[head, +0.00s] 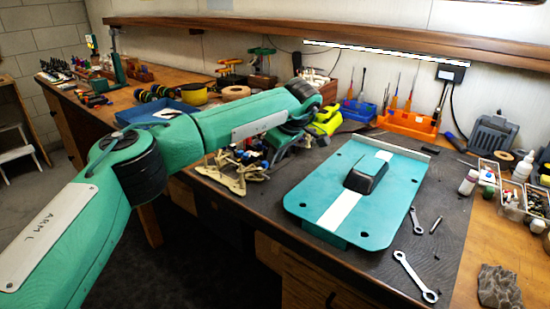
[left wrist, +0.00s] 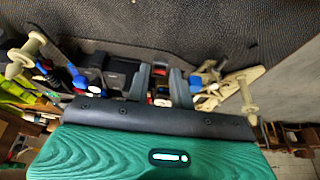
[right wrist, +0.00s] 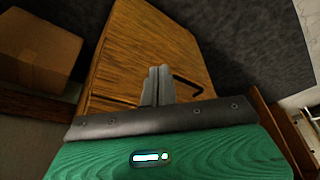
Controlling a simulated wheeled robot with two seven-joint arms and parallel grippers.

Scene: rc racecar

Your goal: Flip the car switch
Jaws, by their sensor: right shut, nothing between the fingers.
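The RC car chassis (head: 232,172), without its shell, sits on the dark mat at the bench's left front. Its cream suspension parts (left wrist: 235,84) and black electronics boxes (left wrist: 112,73) show in the left wrist view. I cannot make out the switch for certain. My left gripper (left wrist: 160,76) is open right over the chassis, its two grey fingers apart, with small red and white parts showing between them. In the head view my left arm partly hides it. My right gripper (right wrist: 155,74) is shut and empty, in front of a wooden cabinet, away from the car.
The teal car shell (head: 390,190) with a white stripe lies on the mat right of the chassis. Wrenches (head: 415,277) lie by it. An orange bin (head: 408,124) and a blue bin (head: 357,110) stand behind. A cardboard box (right wrist: 38,48) is near my right gripper.

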